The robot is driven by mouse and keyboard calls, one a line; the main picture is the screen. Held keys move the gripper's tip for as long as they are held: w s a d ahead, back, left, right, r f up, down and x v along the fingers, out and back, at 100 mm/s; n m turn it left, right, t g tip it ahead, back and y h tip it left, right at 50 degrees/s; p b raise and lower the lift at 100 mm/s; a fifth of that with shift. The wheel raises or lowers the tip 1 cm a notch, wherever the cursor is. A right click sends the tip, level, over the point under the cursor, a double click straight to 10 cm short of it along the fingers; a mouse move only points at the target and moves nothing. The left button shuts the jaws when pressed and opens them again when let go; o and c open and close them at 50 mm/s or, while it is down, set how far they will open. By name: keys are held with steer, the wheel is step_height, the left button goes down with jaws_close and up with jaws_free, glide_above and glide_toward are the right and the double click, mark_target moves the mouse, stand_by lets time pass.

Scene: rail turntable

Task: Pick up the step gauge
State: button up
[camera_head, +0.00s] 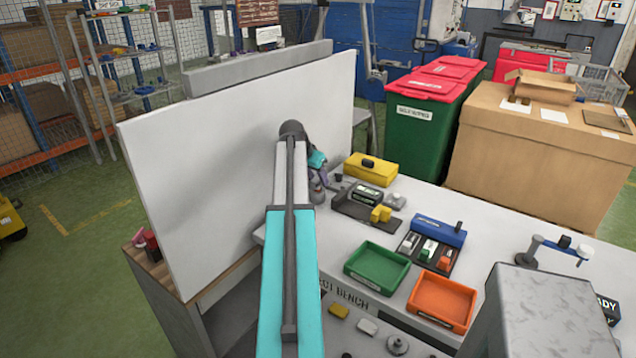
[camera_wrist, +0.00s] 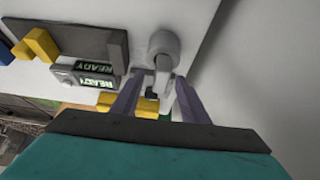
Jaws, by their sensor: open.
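A yellow stepped block, which looks like the step gauge (camera_head: 381,213), sits by the dark fixture plate on the bench. In the wrist view a yellow stepped block (camera_wrist: 38,45) lies against the dark plate at upper left, outside my jaws. My gripper (camera_wrist: 158,80) is open, its two purple-grey fingers pointing toward a grey round fitting with a lever (camera_wrist: 163,45). I cannot tell whether the fingers touch this fitting. In the head view my arm largely hides my gripper (camera_head: 317,180), which is beside the white panel, left of the fixture plate.
A tall white panel (camera_head: 225,150) stands close to my arm. The bench also holds a yellow box (camera_head: 370,168), a blue-topped rack (camera_head: 438,230), a green tray (camera_head: 377,266) and an orange tray (camera_head: 442,302). A READY display (camera_wrist: 95,82) is left of my fingers.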

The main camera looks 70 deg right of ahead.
steer(key=shift+s+d+f, duration=0.1)
steer(key=shift+d+f, duration=0.25)
steer(key=shift+f, duration=0.3)
jaws_close()
